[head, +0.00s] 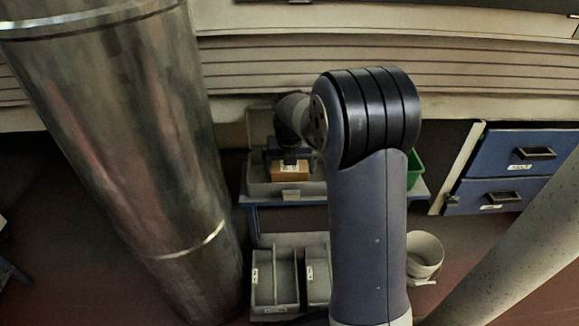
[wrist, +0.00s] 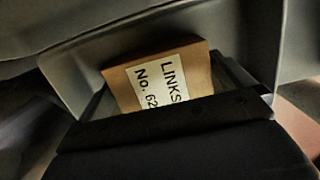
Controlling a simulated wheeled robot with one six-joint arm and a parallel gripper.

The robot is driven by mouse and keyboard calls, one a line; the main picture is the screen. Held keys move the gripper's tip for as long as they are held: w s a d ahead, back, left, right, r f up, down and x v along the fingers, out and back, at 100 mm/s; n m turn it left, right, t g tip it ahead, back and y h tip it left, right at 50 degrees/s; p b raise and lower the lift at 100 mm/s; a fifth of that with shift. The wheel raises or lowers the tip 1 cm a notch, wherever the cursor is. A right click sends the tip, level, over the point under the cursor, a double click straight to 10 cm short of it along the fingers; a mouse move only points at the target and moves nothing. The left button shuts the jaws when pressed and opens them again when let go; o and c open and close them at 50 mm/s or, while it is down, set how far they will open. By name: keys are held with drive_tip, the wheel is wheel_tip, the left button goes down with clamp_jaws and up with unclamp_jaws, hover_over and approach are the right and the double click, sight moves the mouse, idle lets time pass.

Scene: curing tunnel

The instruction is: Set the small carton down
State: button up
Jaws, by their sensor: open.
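The small carton (head: 290,171) is brown cardboard and sits inside an open grey case (head: 262,188) on a blue-framed stand. In the wrist view the carton (wrist: 165,78) bears a white label reading "LINKS No. 62", partly cut off. My gripper (head: 288,160) is over the carton, close to it, with its jaws open. In the wrist view the dark gripper body hides the carton's near part. I cannot tell whether a finger touches the carton.
A green bin (head: 415,168) is partly hidden behind my arm. Grey divided trays (head: 276,281) and a white bucket (head: 425,255) are lower down. A large metal cylinder (head: 130,140) fills the left, and a pale pole (head: 510,255) crosses the lower right. Blue drawers (head: 510,165) stand at right.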

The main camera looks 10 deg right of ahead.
sight(290, 169)
wheel_tip(290, 169, up, 12)
drive_tip(key=s+p, duration=0.1)
drive_tip(key=p, duration=0.4)
drive_tip(key=shift+s+a, duration=0.2)
drive_tip(key=shift+s, duration=0.2)
drive_tip(key=shift+c, duration=0.6)
